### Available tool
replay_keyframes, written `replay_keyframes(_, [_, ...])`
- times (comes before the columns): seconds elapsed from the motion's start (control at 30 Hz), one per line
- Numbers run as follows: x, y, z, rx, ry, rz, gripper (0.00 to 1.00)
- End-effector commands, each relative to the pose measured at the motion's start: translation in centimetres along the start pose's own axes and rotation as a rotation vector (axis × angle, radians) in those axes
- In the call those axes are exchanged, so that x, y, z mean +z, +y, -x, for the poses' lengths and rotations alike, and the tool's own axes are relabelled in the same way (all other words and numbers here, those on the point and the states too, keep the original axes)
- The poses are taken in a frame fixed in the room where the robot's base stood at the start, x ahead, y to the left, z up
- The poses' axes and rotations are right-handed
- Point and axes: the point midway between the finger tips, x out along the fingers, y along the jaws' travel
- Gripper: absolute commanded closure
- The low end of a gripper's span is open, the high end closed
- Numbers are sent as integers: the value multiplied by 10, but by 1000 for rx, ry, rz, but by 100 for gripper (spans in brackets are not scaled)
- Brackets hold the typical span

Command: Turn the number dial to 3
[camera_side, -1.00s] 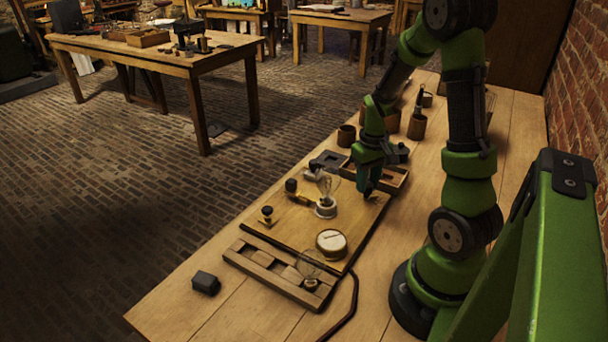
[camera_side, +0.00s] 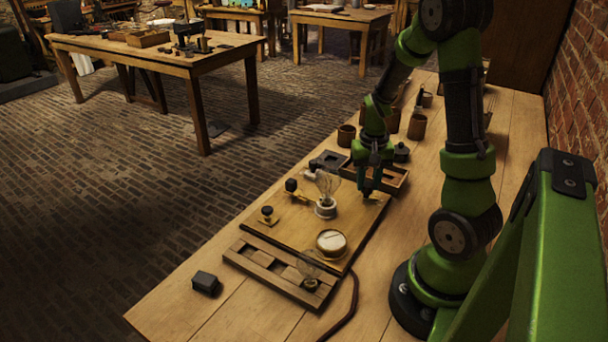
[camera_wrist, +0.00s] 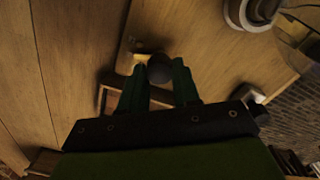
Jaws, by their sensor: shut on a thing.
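My gripper (camera_side: 367,190) reaches down to the far right corner of the wooden board (camera_side: 285,222). In the wrist view its two green fingers (camera_wrist: 160,80) are shut on a dark round knob (camera_wrist: 160,68), which I take for the number dial. A small brass-coloured piece (camera_wrist: 140,60) shows beside the knob. The fingers hide the knob in the side view. No numbers or pointer mark can be read, so the setting cannot be told.
The board carries a glass bulb on a white base (camera_side: 326,208), a round white-faced meter (camera_side: 331,242) and small dark knobs (camera_side: 267,211). A slotted wooden rack (camera_side: 262,262) lies in front. A wooden tray (camera_side: 392,186) stands close behind my gripper. A dark block (camera_side: 205,282) lies at left.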

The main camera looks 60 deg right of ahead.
Motion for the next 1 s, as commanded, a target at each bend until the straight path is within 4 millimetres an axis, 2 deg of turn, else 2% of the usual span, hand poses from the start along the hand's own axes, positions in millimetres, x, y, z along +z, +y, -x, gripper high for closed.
replay_keyframes(0.27, [0,0,1,-1,0,-2,99])
replay_keyframes(0.3, [0,0,1,-1,0,-2,66])
replay_keyframes(0.47, [0,0,1,-1,0,-1,43])
replay_keyframes(0.77, [0,0,2,-1,1,1,43])
replay_keyframes(0.87, [-1,0,10,-2,3,2,43])
replay_keyframes(1.0, [-1,-1,35,-4,8,3,43])
